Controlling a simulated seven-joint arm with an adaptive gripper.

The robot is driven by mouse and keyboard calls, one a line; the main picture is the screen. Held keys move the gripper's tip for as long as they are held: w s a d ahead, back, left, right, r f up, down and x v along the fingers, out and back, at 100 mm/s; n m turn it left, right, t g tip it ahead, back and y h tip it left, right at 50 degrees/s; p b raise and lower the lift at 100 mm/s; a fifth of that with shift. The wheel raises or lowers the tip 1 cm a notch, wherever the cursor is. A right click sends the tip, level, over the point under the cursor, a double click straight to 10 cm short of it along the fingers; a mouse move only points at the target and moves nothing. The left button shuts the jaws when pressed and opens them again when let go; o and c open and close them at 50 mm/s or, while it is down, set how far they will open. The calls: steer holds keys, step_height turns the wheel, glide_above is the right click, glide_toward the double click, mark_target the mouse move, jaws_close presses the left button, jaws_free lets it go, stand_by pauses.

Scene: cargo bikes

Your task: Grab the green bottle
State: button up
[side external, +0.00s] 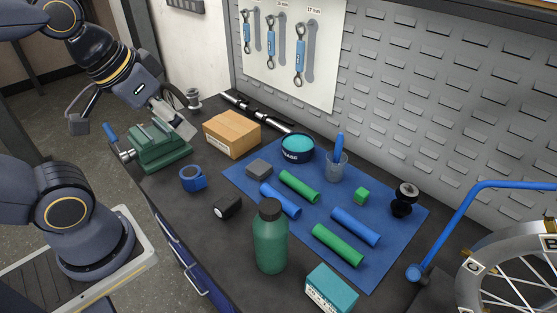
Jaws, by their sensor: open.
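The green bottle (271,243) stands upright on the dark workbench, near its front edge in the middle of the side view. It has a dark cap. My gripper (122,132) is at the upper left, over the green vise at the bench's left end. Its fingers are spread apart with nothing between them. It is well to the left of the bottle and apart from it.
A blue mat (376,271) holds grips, a tin and a cup. A teal box (331,289) stands right of the bottle.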

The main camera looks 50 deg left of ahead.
stand_by(0.3)
steer(key=w+d+r+n+g, duration=0.2)
steer(key=d+r+n, duration=0.2)
steer(key=r+n, duration=0.1)
steer(key=m+g, duration=0.2)
steer(key=g, duration=0.2)
glide_above(270, 206)
steer(key=f, duration=1)
steer(key=shift+s+d+f, duration=0.2)
steer(key=shift+f, duration=0.15)
steer(key=shift+w+a+f, duration=0.1)
steer(key=shift+f, duration=1.5)
steer(key=shift+w+a+f, duration=0.1)
steer(key=shift+f, duration=1.45)
steer(key=shift+c, duration=0.4)
